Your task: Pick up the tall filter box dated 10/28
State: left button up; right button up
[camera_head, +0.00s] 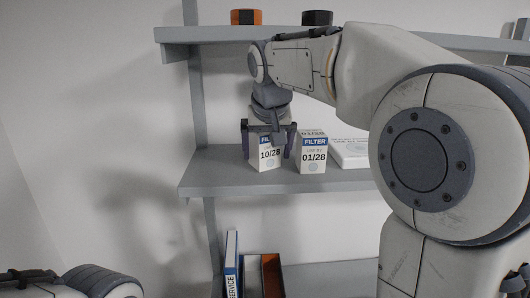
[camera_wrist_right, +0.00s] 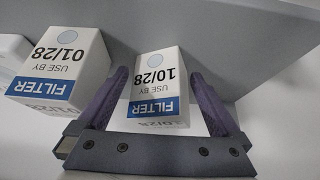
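The filter box dated 10/28 (camera_head: 268,161) stands upright on the middle shelf, white with a blue FILTER band. It also shows in the right wrist view (camera_wrist_right: 158,75), upside down. My right gripper (camera_head: 267,152) is over it from above, with one finger on each side. In the right wrist view the gripper (camera_wrist_right: 159,78) is open, with small gaps between the fingers and the box. The gripper hides part of the box's top in the head view. My left gripper is out of view; only part of that arm shows at the lower left.
A filter box dated 01/28 (camera_head: 312,154) stands close to the right, near the gripper's finger. A flat white box (camera_head: 349,152) lies further right on the shelf (camera_head: 225,178). An upper shelf (camera_head: 205,34) holds orange and black items.

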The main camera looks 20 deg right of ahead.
jog(key=shift+r, duration=0.15)
jog(key=c, duration=1.1)
jog(key=shift+c, duration=0.2)
